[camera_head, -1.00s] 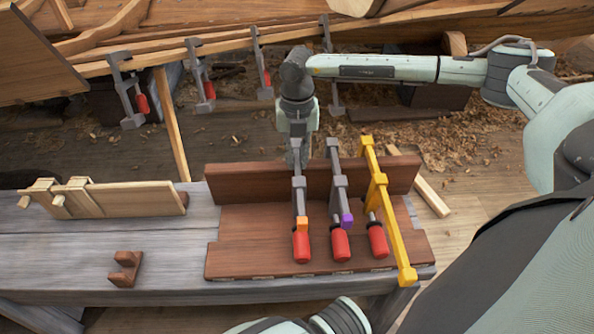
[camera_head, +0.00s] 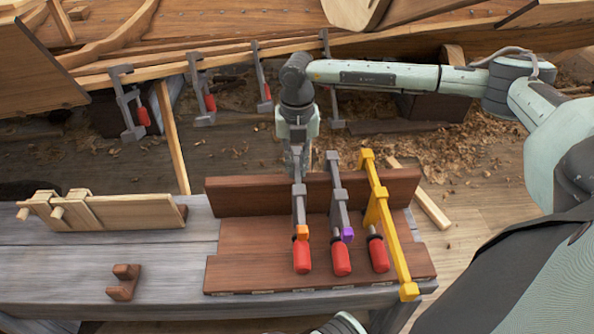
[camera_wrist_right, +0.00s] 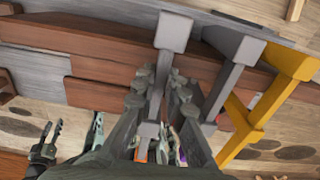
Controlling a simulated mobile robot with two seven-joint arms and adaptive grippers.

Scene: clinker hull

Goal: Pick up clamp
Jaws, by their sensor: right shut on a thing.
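A grey clamp with an orange collar and red handle (camera_head: 302,257) is the leftmost of three clamps at the brown wooden rack (camera_head: 250,240). My right gripper (camera_head: 298,172) is shut on its grey bar near the rack's back board. In the right wrist view, the bar (camera_wrist_right: 172,35) runs between the dark fingers. Beside it are a grey clamp with a purple collar (camera_head: 340,257) and a yellow clamp (camera_head: 392,240), both apart from the gripper. What looks like my left gripper (camera_wrist_right: 50,135) shows at the lower left of the wrist view, fingers apart and empty.
The grey bench (camera_head: 60,265) carries a pale wooden jig (camera_head: 110,212) and a small brown block (camera_head: 124,283) to the left. Several clamps hang on the hull (camera_head: 230,55) behind. The neighbouring purple-collared clamp is close on the right.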

